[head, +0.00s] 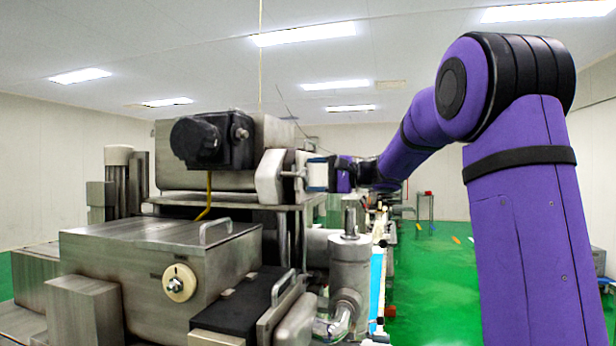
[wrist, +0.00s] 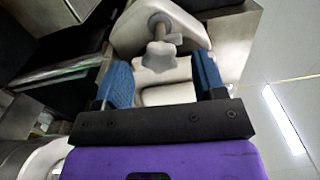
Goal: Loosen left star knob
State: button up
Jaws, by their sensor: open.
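In the wrist view a pale grey star knob (wrist: 159,56) sits on a shaft in front of a rounded metal bracket (wrist: 135,32). My gripper (wrist: 163,72) is open, with one blue finger pad on each side of the knob's line. The knob shows in the gap near the fingertips, and I see no pad touching it. In the head view my gripper (head: 317,174) is at the right side of the machine, beside the rounded bracket (head: 270,177). The knob is too small to make out clearly there.
The machine's upper housing (head: 225,180) carries a black motor unit (head: 200,142). Below are a lower metal box (head: 150,260) with a handle and a vertical metal cylinder (head: 350,265). Green floor (head: 440,280) is open to the right.

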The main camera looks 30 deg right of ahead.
jog(key=v, duration=0.8)
jog(key=shift+s, duration=0.15)
jog(key=shift+d, duration=0.1)
